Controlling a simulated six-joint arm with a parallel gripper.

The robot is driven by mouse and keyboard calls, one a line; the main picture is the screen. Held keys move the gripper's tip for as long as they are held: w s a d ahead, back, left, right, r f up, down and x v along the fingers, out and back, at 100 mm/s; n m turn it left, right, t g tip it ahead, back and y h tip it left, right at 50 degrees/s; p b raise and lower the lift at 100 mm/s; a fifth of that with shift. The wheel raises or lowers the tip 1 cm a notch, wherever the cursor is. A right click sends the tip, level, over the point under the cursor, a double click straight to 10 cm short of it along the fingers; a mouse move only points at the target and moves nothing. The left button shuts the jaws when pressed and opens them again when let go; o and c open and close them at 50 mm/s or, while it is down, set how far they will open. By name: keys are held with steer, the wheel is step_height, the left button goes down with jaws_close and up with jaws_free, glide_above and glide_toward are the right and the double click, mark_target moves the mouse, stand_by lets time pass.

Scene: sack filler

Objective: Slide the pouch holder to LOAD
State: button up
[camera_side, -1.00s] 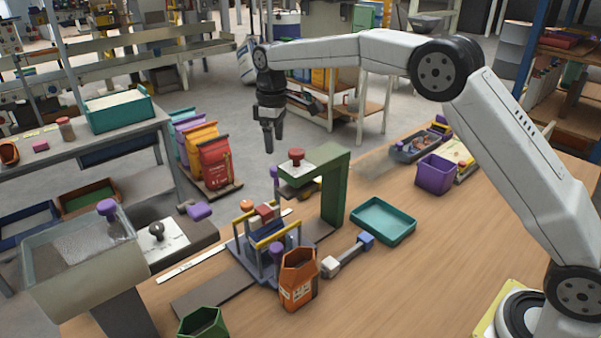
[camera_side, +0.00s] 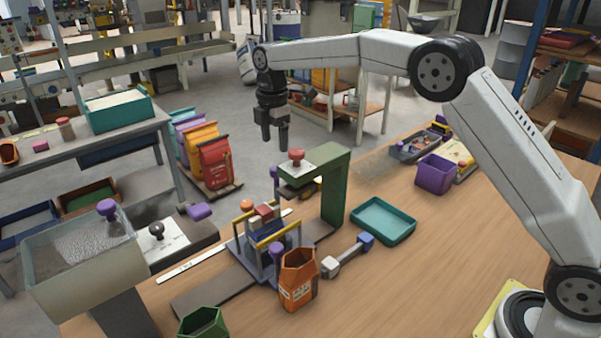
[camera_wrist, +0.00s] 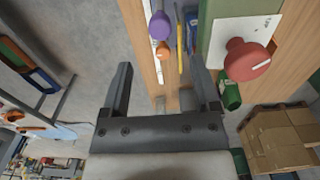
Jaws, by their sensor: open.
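The pouch holder (camera_side: 262,262) appears to be the grey-purple carriage with yellow rails, standing on the dark track (camera_side: 213,290) left of the green press (camera_side: 334,190). Small coloured blocks sit between its rails. A purple knob (camera_side: 277,250) is at its front and an orange knob (camera_side: 246,205) at its back. My gripper (camera_side: 274,145) is open and empty, high above and behind the press. In the wrist view my gripper (camera_wrist: 159,68) shows spread fingers, with a purple knob (camera_wrist: 159,25) and an orange knob (camera_wrist: 163,49) beyond. I cannot read the LOAD mark.
The press has a red knob (camera_side: 296,155) on top. An orange pouch (camera_side: 298,280) stands close in front of the holder. A hopper (camera_side: 80,265) is at the left, a teal tray (camera_side: 383,220) at the right. The wooden table (camera_side: 430,260) is clear at front right.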

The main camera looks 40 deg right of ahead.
steer(key=shift+f, duration=3.95)
jaws_close()
